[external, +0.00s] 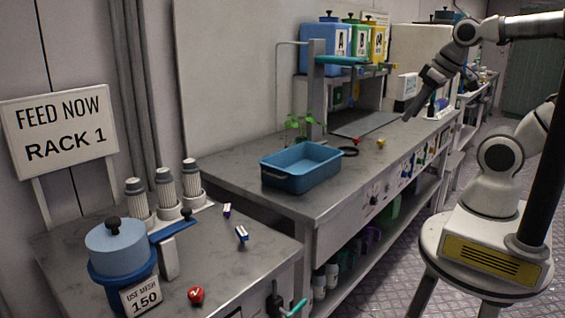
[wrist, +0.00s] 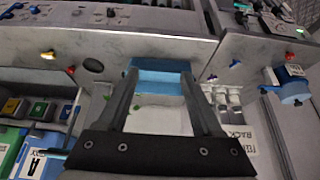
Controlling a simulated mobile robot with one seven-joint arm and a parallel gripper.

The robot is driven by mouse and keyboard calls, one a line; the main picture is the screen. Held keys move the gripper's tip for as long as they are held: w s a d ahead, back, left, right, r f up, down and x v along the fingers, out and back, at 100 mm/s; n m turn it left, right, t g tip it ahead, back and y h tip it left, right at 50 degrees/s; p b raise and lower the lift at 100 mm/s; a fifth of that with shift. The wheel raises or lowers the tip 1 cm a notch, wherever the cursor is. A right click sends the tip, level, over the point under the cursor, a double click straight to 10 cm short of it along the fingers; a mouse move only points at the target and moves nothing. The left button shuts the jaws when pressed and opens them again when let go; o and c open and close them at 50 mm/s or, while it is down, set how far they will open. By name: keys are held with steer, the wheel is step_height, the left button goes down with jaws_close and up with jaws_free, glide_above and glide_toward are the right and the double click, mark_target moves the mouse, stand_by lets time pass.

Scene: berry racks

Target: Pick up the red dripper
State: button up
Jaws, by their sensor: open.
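The red dripper looks to be the small red piece (external: 356,141) on the grey bench, right of the blue basin; it is too small to make out its shape. In the wrist view a small red piece (wrist: 71,70) shows left of my fingers. My gripper (external: 408,115) is up in the air over the right part of the bench, above and to the right of the red piece, apart from it. In the wrist view my gripper (wrist: 160,72) has its two fingers spread with nothing held between them.
A yellow piece (external: 380,142) lies close right of the red one, and a black ring (external: 349,151) just in front. The blue basin (external: 300,180) stands left. A shelf carries labelled blue, green and yellow containers (external: 325,47). A red round piece (external: 196,295) sits on the front bench.

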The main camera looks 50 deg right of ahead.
steer(key=shift+r, duration=0.15)
steer(key=shift+o, duration=0.6)
steer(key=shift+r+p, duration=0.85)
steer(key=shift+p, duration=0.15)
steer(key=shift+f, duration=0.15)
